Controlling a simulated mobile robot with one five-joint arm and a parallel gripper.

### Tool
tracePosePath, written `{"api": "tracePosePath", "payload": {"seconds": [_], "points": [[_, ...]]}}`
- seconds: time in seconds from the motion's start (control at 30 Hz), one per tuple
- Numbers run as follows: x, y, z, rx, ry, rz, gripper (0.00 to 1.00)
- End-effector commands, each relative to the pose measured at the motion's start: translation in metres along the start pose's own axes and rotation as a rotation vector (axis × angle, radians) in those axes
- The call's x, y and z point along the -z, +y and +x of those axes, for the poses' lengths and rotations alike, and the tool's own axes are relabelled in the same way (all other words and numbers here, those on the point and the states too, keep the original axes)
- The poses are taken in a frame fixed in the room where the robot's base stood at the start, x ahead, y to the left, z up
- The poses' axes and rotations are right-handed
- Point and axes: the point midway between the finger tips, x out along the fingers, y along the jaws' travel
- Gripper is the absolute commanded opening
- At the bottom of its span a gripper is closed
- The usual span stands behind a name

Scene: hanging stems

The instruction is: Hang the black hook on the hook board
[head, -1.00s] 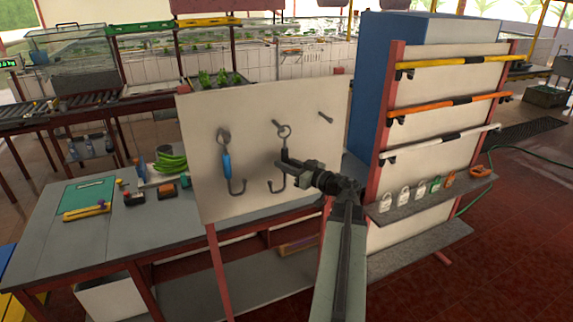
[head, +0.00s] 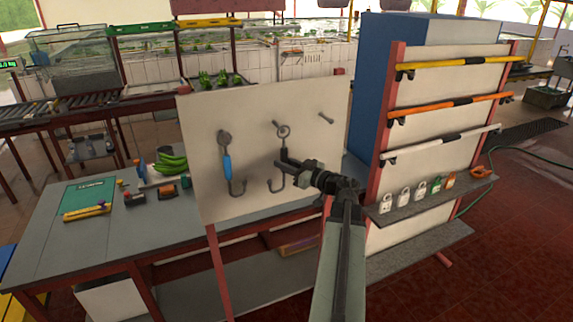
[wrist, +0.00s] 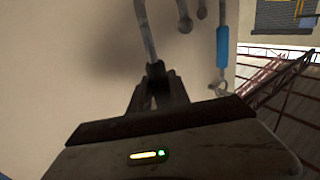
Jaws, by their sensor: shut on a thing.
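The black hook (head: 276,181) is upright in front of the white hook board (head: 215,110), curved end down and ring up. My gripper (head: 284,161) is shut on its dark shank. Its ring (head: 283,132) is just right of and below the middle peg (head: 275,122); I cannot tell whether it is touching the peg. The right peg (head: 326,118) is bare. A blue-handled hook (head: 227,168) hangs on the left. In the wrist view, my fingers (wrist: 157,92) hold the hook's rod (wrist: 147,30), and the gripper body hides the ring.
A rack with coloured bars and a shelf of padlocks (head: 403,197) stands close on the right.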

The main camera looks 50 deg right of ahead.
Motion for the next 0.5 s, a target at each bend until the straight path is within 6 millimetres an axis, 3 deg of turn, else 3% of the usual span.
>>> {"api": "tracePosePath", "payload": {"seconds": [0.5], "points": [[0.0001,0.0042,0.0085,0.000,0.001,0.000,0.00]]}}
